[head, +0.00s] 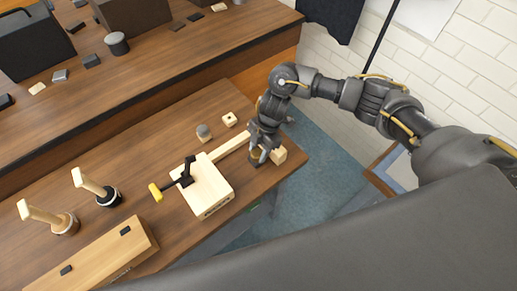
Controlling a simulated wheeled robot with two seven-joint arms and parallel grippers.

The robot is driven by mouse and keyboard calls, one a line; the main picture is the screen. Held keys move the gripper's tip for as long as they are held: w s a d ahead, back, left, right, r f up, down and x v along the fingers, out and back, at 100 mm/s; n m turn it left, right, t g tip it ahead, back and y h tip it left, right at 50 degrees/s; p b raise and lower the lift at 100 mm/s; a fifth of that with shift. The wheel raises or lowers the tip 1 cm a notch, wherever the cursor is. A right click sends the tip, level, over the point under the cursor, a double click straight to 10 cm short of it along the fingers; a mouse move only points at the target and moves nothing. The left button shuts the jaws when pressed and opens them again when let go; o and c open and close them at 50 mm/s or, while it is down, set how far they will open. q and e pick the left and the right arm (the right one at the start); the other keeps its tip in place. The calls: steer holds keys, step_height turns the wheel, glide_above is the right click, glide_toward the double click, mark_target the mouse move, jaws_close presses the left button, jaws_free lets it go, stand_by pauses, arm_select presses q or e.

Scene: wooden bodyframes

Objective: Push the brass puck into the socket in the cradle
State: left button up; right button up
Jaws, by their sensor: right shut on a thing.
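The pale wooden cradle (208,190) is a block on the near workbench, with a black clamp (186,172) on it and a yellow-tipped lever (156,192) out to its left. A pale wooden bar (231,147) runs from its far side toward my right gripper. My right gripper (261,159) points down near the bench's right edge. It is shut, and a pale wooden block (279,155) shows right at its fingers. The fingers partly hide their contact. I cannot make out the brass puck or the socket. My left gripper is not in view.
A grey cylinder (203,132) and a small wooden block with a hole (229,120) stand behind the cradle. A second bench (150,75) lies behind.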

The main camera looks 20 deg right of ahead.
steer(key=shift+f, duration=0.15)
steer(key=o, duration=1.2)
steer(key=b+v, duration=0.1)
steer(key=v, duration=1)
